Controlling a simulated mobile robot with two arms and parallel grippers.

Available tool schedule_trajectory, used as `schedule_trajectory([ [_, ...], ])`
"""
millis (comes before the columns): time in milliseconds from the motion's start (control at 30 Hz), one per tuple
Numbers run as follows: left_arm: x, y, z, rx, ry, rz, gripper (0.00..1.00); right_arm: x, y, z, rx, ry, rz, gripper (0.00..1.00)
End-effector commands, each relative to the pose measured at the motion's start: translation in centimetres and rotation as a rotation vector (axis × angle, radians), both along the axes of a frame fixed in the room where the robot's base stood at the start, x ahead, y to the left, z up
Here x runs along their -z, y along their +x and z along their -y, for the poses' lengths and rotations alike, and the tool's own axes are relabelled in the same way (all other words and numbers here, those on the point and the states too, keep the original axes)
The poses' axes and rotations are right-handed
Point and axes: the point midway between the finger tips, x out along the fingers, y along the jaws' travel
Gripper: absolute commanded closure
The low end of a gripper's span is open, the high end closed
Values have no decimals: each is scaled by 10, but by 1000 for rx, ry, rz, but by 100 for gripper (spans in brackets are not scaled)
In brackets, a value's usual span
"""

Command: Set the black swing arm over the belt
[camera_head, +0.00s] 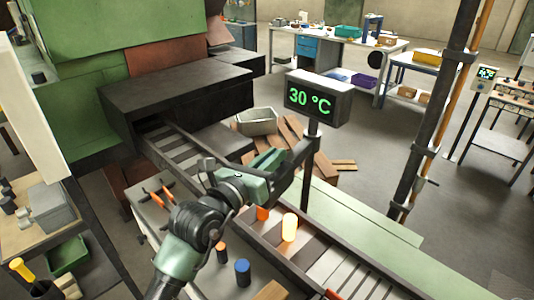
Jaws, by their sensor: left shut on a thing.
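The black swing arm (296,163) is a dark bar that slants down and left from beside the display post, across the far side of the belt. The belt (323,262) runs from the dark furnace mouth at the left to the lower right, between dark side rails. My left gripper (268,176) is over the belt and shut on the swing arm; its green body and wrist hide part of the bar and the grip. A glowing pale-orange billet (289,227) stands on the belt just right of the gripper. My right gripper is not in view.
The 30 °C display (318,98) stands on a post close behind the swing arm. An orange piece (262,213) is near the glowing billet. A blue cylinder (243,271) stands on the near side. A grey bin (257,121) and wooden boards (290,138) lie beyond the belt.

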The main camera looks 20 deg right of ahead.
Motion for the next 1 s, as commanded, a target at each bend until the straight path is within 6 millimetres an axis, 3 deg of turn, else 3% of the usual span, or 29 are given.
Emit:
schedule_trajectory([
  [367, -1, -2, 2, 4, -3, 1, 100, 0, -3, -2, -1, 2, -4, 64],
  [400, -1, -2, 2, 4, -3, 1, 77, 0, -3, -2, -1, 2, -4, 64],
  [433, -1, -2, 1, 3, -3, 0, 69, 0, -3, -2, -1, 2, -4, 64],
  [467, -1, -1, 1, 3, -3, 0, 67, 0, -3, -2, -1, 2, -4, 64],
  [800, 1, -2, -2, 0, -1, 0, 67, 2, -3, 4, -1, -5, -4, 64],
  [1000, 4, -16, -24, 1, -2, 0, 67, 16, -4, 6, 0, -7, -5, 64],
])
